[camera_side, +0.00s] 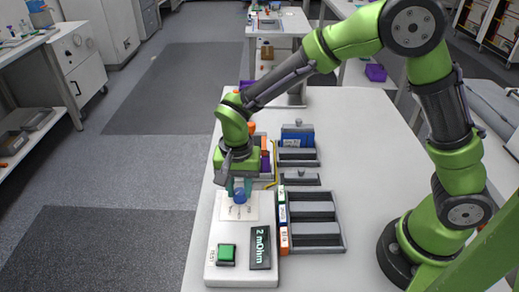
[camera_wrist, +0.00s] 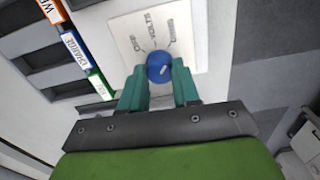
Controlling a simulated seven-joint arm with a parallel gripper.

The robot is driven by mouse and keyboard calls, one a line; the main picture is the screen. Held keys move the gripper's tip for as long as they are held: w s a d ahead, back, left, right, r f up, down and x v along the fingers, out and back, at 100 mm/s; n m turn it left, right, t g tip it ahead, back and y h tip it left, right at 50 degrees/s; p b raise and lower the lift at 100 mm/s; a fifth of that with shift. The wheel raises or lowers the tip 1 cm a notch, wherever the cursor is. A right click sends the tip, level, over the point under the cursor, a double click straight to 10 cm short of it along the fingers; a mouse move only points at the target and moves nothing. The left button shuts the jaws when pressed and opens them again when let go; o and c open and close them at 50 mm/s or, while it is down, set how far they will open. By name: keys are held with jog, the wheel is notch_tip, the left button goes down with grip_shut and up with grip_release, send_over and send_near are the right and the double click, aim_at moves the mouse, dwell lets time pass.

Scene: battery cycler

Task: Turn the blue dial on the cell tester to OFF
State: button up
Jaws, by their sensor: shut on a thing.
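The cell tester (camera_side: 225,262) is a white box at the near left of the table, with a green button and a dark display reading "2 mOhm". Its blue dial (camera_side: 240,197) sits on a pale label plate (camera_side: 225,212) at the tester's far end. In the wrist view the blue dial (camera_wrist: 159,67) lies between the teal fingertips, with printed marks fanned around it on the plate (camera_wrist: 135,40). The fingers partly hide the dial's sides.
A grey tray (camera_side: 342,236) with dark slots and coloured labelled tabs stands right of the tester. Behind it are a smaller tray (camera_side: 300,180) and a blue-fronted box (camera_side: 297,136). A yellow cable (camera_side: 275,172) runs nearby. The table's right part is clear.

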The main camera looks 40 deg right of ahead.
jog(key=shift+n, duration=0.3)
jog(key=n, duration=0.3)
jog(key=shift+n, duration=0.4)
jog(key=n, duration=0.3)
jog(key=shift+n, duration=0.3)
jog(key=n, duration=0.4)
jog(key=shift+n, duration=2.1)
jog(key=o, duration=1.1)
jog(key=shift+c, duration=0.2)
